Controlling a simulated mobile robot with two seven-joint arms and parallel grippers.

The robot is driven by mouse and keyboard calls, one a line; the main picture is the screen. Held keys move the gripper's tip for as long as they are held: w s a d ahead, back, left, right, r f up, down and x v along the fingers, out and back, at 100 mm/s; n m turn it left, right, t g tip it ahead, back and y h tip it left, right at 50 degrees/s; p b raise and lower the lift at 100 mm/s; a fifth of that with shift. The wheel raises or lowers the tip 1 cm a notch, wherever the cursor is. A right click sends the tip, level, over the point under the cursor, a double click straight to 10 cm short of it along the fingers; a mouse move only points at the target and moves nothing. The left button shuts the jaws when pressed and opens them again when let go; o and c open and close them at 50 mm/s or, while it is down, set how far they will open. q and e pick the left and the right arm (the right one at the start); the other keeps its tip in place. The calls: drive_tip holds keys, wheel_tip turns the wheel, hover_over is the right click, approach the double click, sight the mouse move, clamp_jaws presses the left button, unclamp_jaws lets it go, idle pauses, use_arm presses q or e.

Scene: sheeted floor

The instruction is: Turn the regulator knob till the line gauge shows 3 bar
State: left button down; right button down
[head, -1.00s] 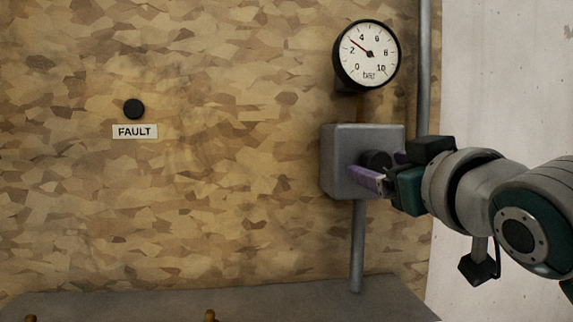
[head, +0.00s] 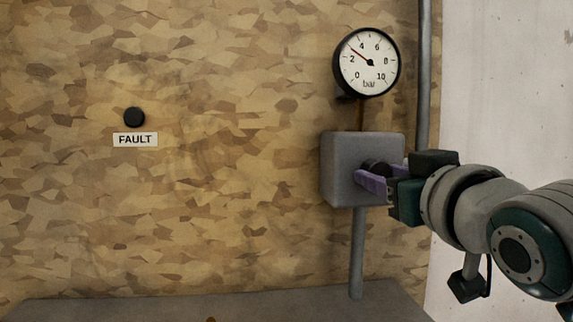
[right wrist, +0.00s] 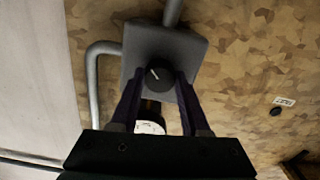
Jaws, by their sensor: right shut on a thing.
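The black regulator knob (head: 377,168) sits on the front of a grey regulator box (head: 341,165) on the wall. My right gripper (head: 373,178) has its purple fingers shut on the knob. In the right wrist view, the knob (right wrist: 158,80) lies between the two fingertips, with a pale index line on its face. The round line gauge (head: 368,75) hangs above the box; its red needle points between 2 and 4, at about 3 bar. Only part of the gauge face (right wrist: 150,127) shows in the right wrist view. My left gripper is not in view.
A grey pipe (head: 357,250) runs down from the box to a grey ledge (head: 270,305). Another pipe (head: 424,80) stands to the right. A black button (head: 134,117) with a FAULT label (head: 135,140) is on the chipboard wall at left.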

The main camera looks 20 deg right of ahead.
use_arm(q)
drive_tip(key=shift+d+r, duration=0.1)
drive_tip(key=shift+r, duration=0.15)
use_arm(e)
drive_tip(key=shift+c, duration=1.9)
unclamp_jaws()
drive_tip(key=v, duration=1)
drive_tip(key=shift+w, duration=0.1)
